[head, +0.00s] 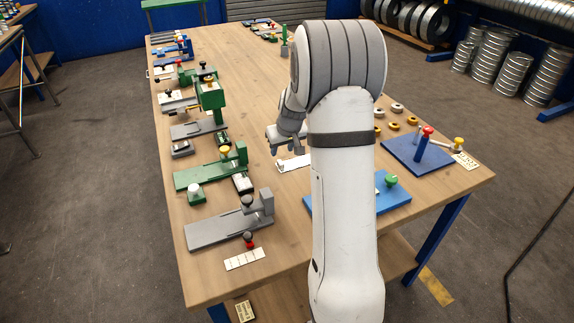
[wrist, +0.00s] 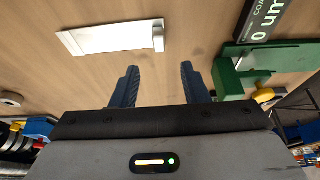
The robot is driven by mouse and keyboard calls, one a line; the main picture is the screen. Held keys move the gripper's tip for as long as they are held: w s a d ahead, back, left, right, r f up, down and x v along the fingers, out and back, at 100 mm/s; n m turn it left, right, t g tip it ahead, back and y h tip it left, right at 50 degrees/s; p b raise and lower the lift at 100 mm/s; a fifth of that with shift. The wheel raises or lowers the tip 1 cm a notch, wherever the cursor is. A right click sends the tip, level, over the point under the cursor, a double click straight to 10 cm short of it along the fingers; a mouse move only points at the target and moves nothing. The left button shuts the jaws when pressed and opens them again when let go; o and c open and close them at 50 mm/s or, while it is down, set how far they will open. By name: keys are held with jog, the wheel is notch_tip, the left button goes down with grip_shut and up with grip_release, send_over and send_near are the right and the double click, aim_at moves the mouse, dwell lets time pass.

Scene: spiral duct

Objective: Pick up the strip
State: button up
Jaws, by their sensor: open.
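The strip (wrist: 105,38) is a flat white piece lying on the wooden table in the wrist view. A small pale raised piece sits at its right end. In the head view the strip (head: 292,163) shows near the table's middle, partly hidden by my arm. My gripper (wrist: 159,72) is open, with its two dark blue fingers apart and nothing between them. The fingertips appear just short of the strip's right end in the wrist view. In the head view my gripper (head: 280,150) is beside the strip, on its far side, apparently above the table.
Green and grey fixtures (head: 210,173) line the table's left side. A blue plate (head: 418,154) with red and yellow knobs and several small rings (head: 394,126) are on the right. In the wrist view a green fixture (wrist: 232,78) is close to the right finger. Bare table surrounds the strip.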

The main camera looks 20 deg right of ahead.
aim_at(281, 162)
jog(key=x, duration=0.2)
jog(key=p+x, duration=0.1)
jog(key=x, duration=0.1)
jog(key=s+x, duration=0.1)
jog(key=x, duration=0.1)
jog(key=shift+w+f, duration=0.15)
jog(key=shift+f, duration=0.45)
jog(key=shift+c, duration=0.3)
grip_shut()
